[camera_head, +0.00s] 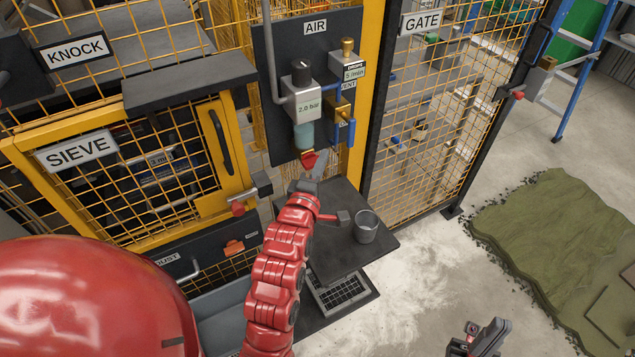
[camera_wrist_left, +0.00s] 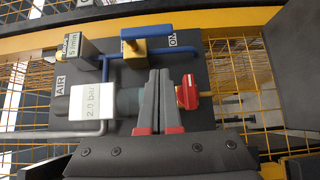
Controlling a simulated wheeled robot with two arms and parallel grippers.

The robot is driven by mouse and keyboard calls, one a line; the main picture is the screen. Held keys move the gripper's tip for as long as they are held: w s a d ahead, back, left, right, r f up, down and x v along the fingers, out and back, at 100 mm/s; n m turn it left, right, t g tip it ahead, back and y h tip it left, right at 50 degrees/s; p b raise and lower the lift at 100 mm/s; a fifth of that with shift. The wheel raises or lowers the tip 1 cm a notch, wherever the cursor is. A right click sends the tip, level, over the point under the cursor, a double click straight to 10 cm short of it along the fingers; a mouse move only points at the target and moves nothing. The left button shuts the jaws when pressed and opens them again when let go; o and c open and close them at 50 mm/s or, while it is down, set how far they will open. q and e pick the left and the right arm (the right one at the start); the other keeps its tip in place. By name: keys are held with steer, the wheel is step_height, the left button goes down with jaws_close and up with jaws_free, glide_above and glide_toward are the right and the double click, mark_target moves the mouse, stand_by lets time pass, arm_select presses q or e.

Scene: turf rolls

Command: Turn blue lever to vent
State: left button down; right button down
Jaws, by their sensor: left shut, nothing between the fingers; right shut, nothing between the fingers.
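The blue lever (camera_head: 351,132) sits on a brass valve (camera_head: 342,108) at the right side of the dark AIR panel (camera_head: 275,45). It hangs downward, with a VENT label (camera_head: 348,85) above it. In the left wrist view the blue lever (camera_wrist_left: 150,32) lies lengthwise near the top, beside an ON label (camera_wrist_left: 174,39). My left gripper (camera_head: 314,178) is shut and empty, below the panel's red knob (camera_head: 310,160). In the left wrist view its fingertips (camera_wrist_left: 159,72) are apart from the lever. My right gripper (camera_head: 488,335) is shut and empty at the bottom, far from the panel.
The regulator (camera_head: 305,100) reads 2.0 bar and stands left of the lever. A dark shelf (camera_head: 340,255) with a grey cup (camera_head: 366,227) lies below. The mesh GATE (camera_head: 430,110) stands to the right. Green turf (camera_head: 560,235) lies on the floor at the right.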

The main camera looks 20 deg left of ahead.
mark_target(348, 130)
arm_select(q)
steer(key=w+d+p, duration=0.2)
steer(key=w+p, duration=0.1)
steer(key=w, duration=0.2)
steer(key=shift+w, duration=0.35)
